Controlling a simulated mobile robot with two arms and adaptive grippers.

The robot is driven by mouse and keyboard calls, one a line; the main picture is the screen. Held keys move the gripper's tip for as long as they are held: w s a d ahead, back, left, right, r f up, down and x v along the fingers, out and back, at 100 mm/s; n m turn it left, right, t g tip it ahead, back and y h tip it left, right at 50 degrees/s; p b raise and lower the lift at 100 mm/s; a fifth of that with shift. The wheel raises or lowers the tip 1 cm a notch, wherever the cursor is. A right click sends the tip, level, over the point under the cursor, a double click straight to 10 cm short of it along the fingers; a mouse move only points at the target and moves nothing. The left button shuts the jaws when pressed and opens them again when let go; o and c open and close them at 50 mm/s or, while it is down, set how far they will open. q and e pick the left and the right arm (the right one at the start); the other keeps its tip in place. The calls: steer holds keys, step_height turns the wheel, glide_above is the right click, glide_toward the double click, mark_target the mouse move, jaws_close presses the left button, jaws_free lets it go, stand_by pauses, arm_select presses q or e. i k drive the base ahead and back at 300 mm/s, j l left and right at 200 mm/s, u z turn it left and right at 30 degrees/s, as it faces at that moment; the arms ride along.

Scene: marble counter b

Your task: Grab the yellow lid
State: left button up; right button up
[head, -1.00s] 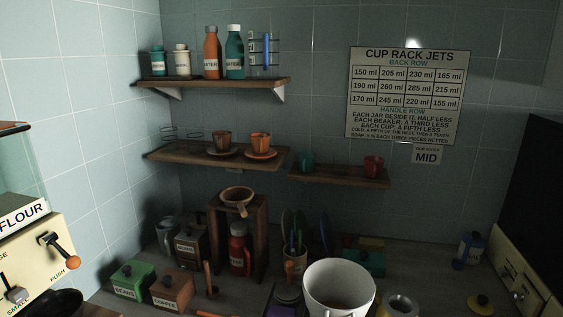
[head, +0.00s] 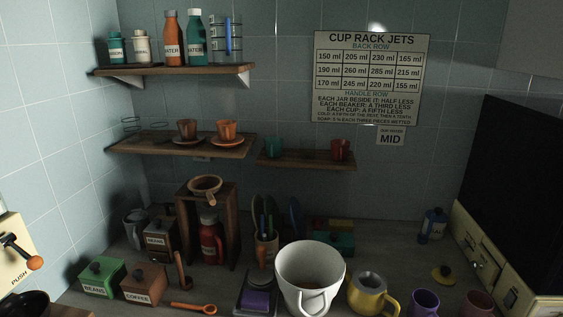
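A yellow lid (head: 443,275) with a dark knob lies flat on the counter at the right in the head view. It is right of and behind a yellow mug-like pot (head: 368,294) with a grey round top opening. The lid is apart from the things around it. Neither of my grippers shows in the head view.
A large white mug (head: 309,279) stands front centre, beside a purple block on a scale (head: 256,299). A purple mug (head: 423,302) and a pinkish mug (head: 478,303) stand in front of the lid. A blue container (head: 433,226) is behind it; a cream machine (head: 505,265) stands right.

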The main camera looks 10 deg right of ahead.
mark_target(445, 276)
steer(key=z, duration=1.35)
